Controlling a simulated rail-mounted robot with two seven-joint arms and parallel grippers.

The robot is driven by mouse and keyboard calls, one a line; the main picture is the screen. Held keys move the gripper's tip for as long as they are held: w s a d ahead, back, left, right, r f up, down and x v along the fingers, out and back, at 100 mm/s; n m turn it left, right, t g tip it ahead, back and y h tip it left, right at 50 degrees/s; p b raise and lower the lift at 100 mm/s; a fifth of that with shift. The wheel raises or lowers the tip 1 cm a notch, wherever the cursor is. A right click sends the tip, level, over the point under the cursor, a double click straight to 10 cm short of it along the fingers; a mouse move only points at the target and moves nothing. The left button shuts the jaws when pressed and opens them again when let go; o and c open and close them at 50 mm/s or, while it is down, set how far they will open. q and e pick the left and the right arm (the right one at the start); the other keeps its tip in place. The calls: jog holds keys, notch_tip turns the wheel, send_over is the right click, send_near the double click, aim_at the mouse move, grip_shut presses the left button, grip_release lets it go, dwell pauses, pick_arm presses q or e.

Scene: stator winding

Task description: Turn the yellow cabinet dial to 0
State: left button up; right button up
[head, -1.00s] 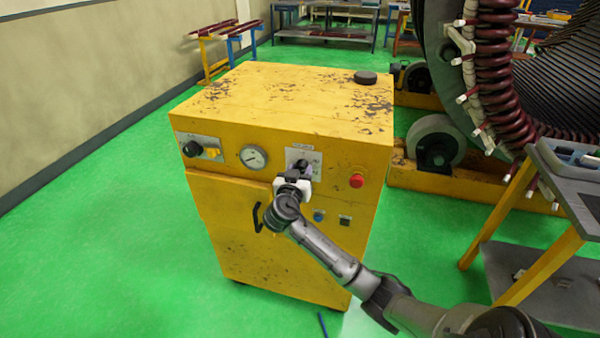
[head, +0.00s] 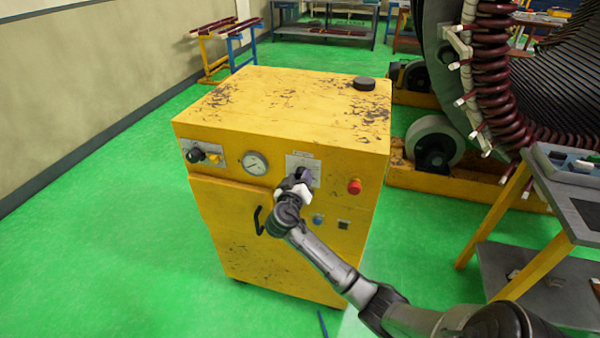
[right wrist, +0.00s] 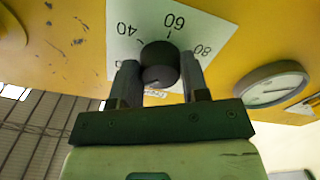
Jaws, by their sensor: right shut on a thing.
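The yellow cabinet (head: 270,105) stands on the green floor in the head view, with its control panel facing me. Its black dial knob (right wrist: 158,62) sits on a white scale plate (right wrist: 118,22) in the right wrist view, with 40, 60 and 80 readable around it. A pale pointer mark shows low on the knob, towards the gripper side; the number it faces is hidden. My right gripper (right wrist: 158,80) is shut on the knob, one finger on each side. In the head view the right gripper (head: 301,179) covers most of the knob. My left gripper is not in view.
A round gauge (head: 255,163) and a black knob (head: 194,155) are left on the panel. A red button (head: 354,187) is to the right, and a door handle (head: 258,220) below. A grey-topped table (head: 560,205) stands at the right. Green floor left of the cabinet is clear.

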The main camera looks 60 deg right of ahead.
jog(key=n+p, duration=0.6)
jog(key=n, duration=0.1)
jog(key=shift+r, duration=0.1)
jog(key=shift+n, duration=0.3)
dwell(0.4)
jog(key=o, duration=0.9)
jog(key=shift+a, duration=0.1)
jog(key=shift+p+v, duration=0.3)
jog(key=shift+v, duration=6.55)
